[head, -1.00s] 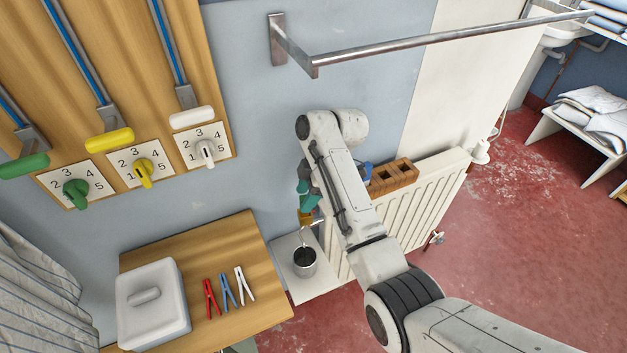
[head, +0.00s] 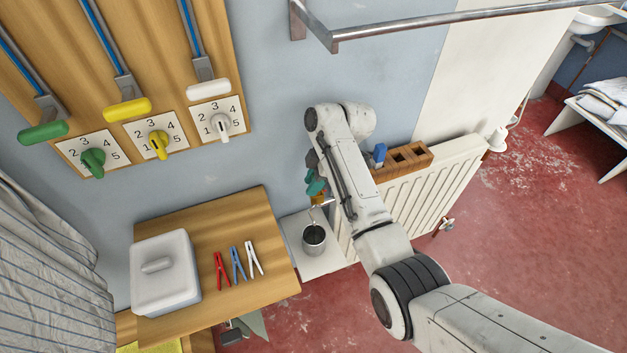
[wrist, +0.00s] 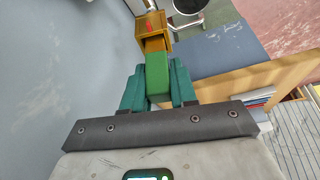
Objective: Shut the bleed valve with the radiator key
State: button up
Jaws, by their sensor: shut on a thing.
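My gripper (head: 315,184), with teal fingers, is shut on the green handle of the radiator key (wrist: 157,76). In the wrist view my gripper (wrist: 157,90) has a finger on each side of the handle. A brass-coloured block (wrist: 152,27) with a red mark is at the handle's far end. I cannot tell whether it belongs to the key or to the valve. In the head view the orange-brass part (head: 317,199) sits just below my fingers, by a thin metal spout above a metal cup (head: 313,240). The bleed valve itself is not clearly visible.
A white radiator (head: 440,190) stands right of the cup, partly behind my arm. A wooden holder (head: 412,157) on it carries a blue-handled item (head: 379,153). A wooden table (head: 225,205) with pegs is at left; a metal rail (head: 430,27) crosses above.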

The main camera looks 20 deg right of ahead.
grip_shut()
jog(key=shift+r+m+p, duration=0.1)
jog(key=shift+m+p, duration=0.5)
jog(key=shift+p, duration=0.1)
jog(key=shift+m+t+p, duration=0.3)
jog(key=shift+m, duration=0.2)
jog(key=shift+s+m+t+h+p, duration=0.1)
jog(key=shift+m+t+h+p, duration=0.25)
jog(key=shift+m+p, duration=0.6)
jog(key=shift+m+t+h+p, duration=0.3)
jog(key=shift+m+p, duration=0.2)
jog(key=shift+m, duration=0.75)
jog(key=m+t+h+p, duration=0.1)
jog(key=m, duration=0.2)
jog(key=shift+a+m+p, duration=0.1)
jog(key=shift+m+p, duration=0.2)
jog(key=m, duration=0.1)
jog(key=m+h, duration=0.1)
jog(key=m, duration=0.2)
jog(key=shift+f+h, duration=0.25)
jog(key=o, duration=0.8)
grip_release()
jog(key=shift+r, duration=0.1)
jog(key=shift+c, duration=0.2)
